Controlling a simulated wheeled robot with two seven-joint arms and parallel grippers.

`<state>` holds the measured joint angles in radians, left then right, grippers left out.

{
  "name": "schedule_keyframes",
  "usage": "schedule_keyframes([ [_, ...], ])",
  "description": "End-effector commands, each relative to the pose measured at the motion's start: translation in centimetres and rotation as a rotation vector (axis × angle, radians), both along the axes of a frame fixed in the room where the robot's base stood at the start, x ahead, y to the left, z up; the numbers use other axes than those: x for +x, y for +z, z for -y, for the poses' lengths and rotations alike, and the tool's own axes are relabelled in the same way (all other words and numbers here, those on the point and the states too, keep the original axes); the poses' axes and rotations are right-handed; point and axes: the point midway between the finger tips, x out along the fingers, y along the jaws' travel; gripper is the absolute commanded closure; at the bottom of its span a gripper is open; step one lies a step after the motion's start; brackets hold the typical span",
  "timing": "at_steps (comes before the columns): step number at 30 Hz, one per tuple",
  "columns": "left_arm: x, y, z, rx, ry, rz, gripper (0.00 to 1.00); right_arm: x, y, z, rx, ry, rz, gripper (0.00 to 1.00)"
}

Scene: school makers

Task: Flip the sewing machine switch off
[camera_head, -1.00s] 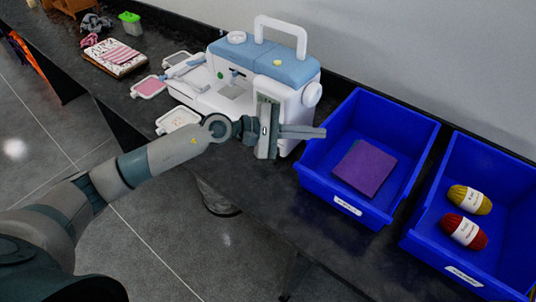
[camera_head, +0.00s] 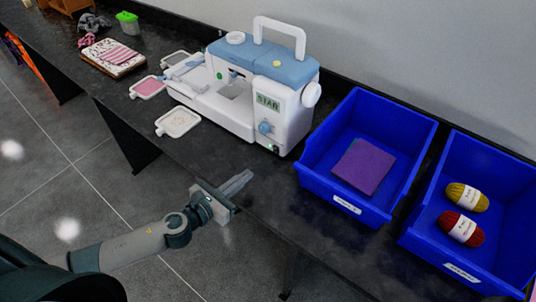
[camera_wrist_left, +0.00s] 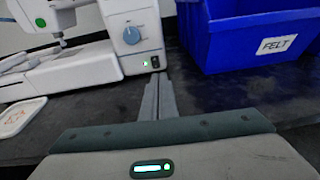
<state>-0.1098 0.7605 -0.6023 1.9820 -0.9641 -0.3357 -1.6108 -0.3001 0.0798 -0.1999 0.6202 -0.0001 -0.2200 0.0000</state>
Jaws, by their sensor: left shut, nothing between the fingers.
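The white and blue sewing machine (camera_head: 258,88) stands on the dark counter, with a dial and a small display on its front right. In the left wrist view the machine (camera_wrist_left: 95,55) shows its blue dial, and low on its right corner a small dark switch (camera_wrist_left: 155,62) beside a lit green light (camera_wrist_left: 145,63). My left gripper (camera_head: 247,176) is shut and empty, apart from the machine, near the counter's front edge. In the left wrist view its closed fingers (camera_wrist_left: 161,84) point toward the switch corner. My right gripper is not in view.
A blue bin (camera_head: 325,195) with purple felt stands right of the machine, with a second blue bin (camera_head: 408,238) holding two yarn skeins beyond it. Small trays (camera_head: 177,133) lie in front of the machine. The counter between gripper and machine is clear.

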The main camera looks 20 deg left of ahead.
Motion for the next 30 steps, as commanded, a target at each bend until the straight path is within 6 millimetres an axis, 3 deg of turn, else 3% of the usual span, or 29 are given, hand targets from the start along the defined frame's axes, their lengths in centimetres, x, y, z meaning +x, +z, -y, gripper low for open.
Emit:
schedule_keyframes([
  [5, -0.7, -0.9, -0.9, -0.01, 0.037, -0.031, 1.0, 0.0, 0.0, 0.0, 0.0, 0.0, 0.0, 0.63],
  [19, -0.3, -0.9, -0.7, -0.011, 0.037, -0.03, 1.0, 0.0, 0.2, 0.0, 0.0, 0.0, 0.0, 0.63],
  [30, 3.5, -1.5, 0.6, -0.012, 0.038, -0.029, 1.0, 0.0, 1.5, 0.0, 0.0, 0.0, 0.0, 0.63],
])
